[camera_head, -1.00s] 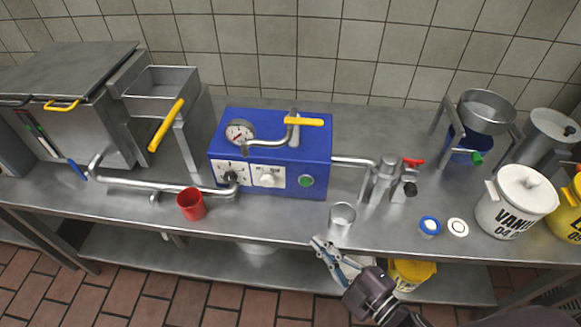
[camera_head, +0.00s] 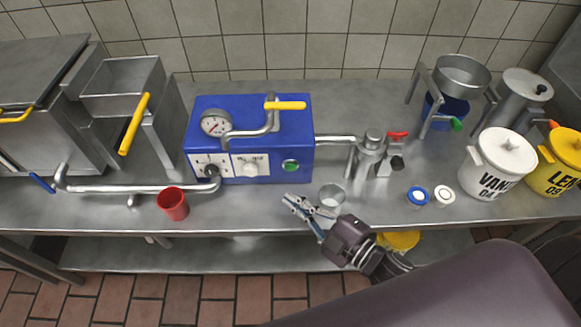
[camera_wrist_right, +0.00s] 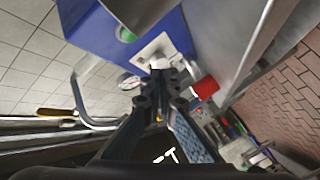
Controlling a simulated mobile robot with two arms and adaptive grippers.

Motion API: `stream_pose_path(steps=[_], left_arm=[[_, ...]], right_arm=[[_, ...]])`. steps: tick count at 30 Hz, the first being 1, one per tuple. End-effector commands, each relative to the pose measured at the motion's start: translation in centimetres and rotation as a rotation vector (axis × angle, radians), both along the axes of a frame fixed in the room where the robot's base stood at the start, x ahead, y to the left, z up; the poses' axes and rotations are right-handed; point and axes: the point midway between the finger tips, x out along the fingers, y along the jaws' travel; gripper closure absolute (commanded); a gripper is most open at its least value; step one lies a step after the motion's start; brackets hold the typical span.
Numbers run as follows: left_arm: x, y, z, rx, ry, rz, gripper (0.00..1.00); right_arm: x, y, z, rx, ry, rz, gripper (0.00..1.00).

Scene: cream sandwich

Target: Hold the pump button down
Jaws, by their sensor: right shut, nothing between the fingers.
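The blue pump box (camera_head: 255,125) stands on the steel counter with a green button (camera_head: 290,165) on its front at the right. The button also shows in the right wrist view (camera_wrist_right: 127,34), up and left of the fingertips. My right gripper (camera_head: 291,201) is shut and empty, in front of and below the button in the head view, apart from it. In the right wrist view its fingertips (camera_wrist_right: 160,84) overlap the white knob panel in the picture; I cannot tell the distance. My left gripper is not in view.
A metal cup (camera_head: 331,195) stands close beside my right gripper. A red cup (camera_head: 173,203) is left on the counter. A tap with a red handle (camera_head: 397,134) is right of the box. White (camera_head: 497,160) and yellow (camera_head: 562,160) pots stand at far right.

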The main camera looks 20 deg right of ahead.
Motion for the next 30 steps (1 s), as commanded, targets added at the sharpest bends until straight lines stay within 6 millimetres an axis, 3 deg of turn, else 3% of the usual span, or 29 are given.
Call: stream_pose_path(steps=[4, 12, 30], left_arm=[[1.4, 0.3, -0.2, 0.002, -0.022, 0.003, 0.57], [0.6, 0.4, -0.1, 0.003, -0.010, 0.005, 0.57], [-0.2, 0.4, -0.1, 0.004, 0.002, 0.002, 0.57]], right_arm=[[2.2, -0.6, 0.0, -0.003, -0.004, 0.001, 1.00], [4.9, -1.4, 0.1, -0.003, -0.001, 0.000, 1.00], [5.6, -1.6, 0.0, -0.001, 0.000, -0.001, 1.00]])
